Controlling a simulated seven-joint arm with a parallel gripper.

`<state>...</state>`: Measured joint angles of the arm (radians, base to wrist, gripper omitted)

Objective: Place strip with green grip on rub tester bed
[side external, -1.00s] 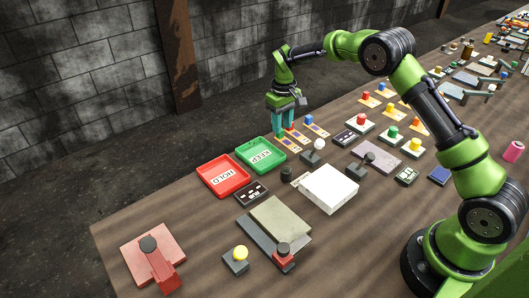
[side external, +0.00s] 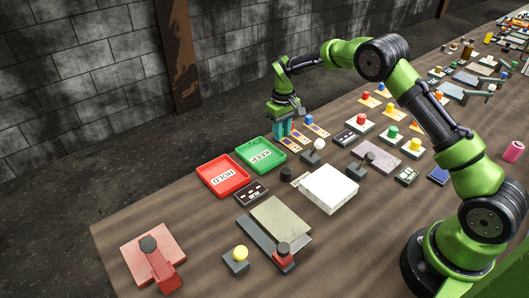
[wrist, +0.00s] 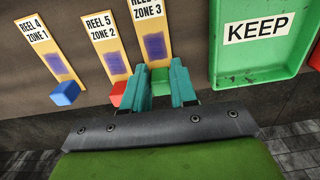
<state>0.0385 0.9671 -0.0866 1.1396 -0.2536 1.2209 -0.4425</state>
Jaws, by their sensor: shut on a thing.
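In the side view my gripper (side external: 283,130) points down at the strips beside the green tray. A grey flat bed (side external: 280,220) on a darker base, with a red and black part at its front, stands nearer the camera; it looks like the rub tester, but no label shows.
A strip with a red grip (wrist: 105,48) and one with a blue grip (wrist: 47,57) lie left of mine in the wrist view. The green KEEP tray (side external: 261,155) and red HOLD tray (side external: 223,176) stand close by. A white block (side external: 328,188) stands beside the grey bed.

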